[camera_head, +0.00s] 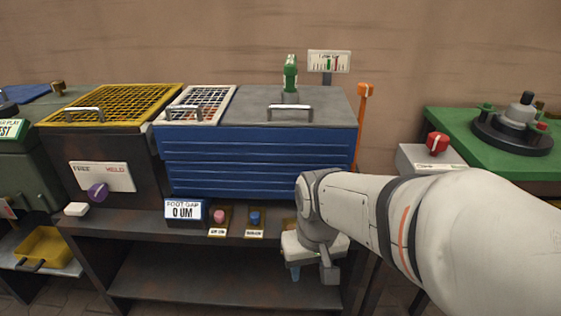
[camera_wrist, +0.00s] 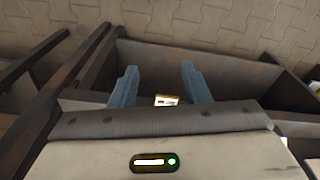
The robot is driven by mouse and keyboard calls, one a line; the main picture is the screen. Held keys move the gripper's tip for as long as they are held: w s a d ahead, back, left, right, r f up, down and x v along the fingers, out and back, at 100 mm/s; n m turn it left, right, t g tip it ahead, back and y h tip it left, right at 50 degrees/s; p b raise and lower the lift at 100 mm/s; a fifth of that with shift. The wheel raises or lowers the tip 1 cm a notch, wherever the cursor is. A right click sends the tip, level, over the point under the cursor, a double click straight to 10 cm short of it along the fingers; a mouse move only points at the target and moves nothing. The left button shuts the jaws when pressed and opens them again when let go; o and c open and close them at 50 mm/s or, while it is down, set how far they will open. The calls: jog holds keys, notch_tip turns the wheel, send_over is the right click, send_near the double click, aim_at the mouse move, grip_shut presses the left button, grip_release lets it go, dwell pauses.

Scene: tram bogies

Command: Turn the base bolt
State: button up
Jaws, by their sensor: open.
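My gripper (camera_wrist: 159,68) is open, with its two blue fingers apart and nothing between their tips. In the head view it hangs low at the front right of the dark bench, and one blue finger (camera_head: 296,273) shows below the wrist. I cannot make out the base bolt in either view; my arm and gripper body hide part of the bench's front ledge. A small yellow-edged label (camera_wrist: 166,100) shows between the fingers near the gripper body. A display reading "FOOT GAP 0 UM" (camera_head: 183,211) stands on the ledge left of my gripper.
A pink button (camera_head: 219,216) and a blue button (camera_head: 254,217) sit on the ledge, left of my gripper. The blue ribbed cabinet (camera_head: 255,160) rises behind. A grey box with a red knob (camera_head: 437,142) stands right. The lower shelf (camera_head: 200,280) looks empty.

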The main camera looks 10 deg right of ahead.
jog(key=w+d+m+p, duration=0.1)
jog(key=w+d+p, duration=0.1)
jog(key=w+d, duration=0.2)
jog(key=w+d+m+p, duration=0.2)
jog(key=w+d, duration=0.2)
jog(key=w, duration=0.4)
jog(key=w+d+m+g+p, duration=0.1)
jog(key=w+d+p, duration=0.2)
jog(key=w, duration=0.3)
jog(key=shift+w+d+f, duration=0.15)
jog(key=shift+d, duration=0.65)
jog(key=shift+d+f, duration=0.1)
jog(key=shift+f, duration=0.2)
notch_tip(320, 180, down, 7)
jog(key=shift+w+f+b, duration=0.1)
jog(key=shift+f+b, duration=0.05)
jog(key=shift+b, duration=0.85)
grip_shut()
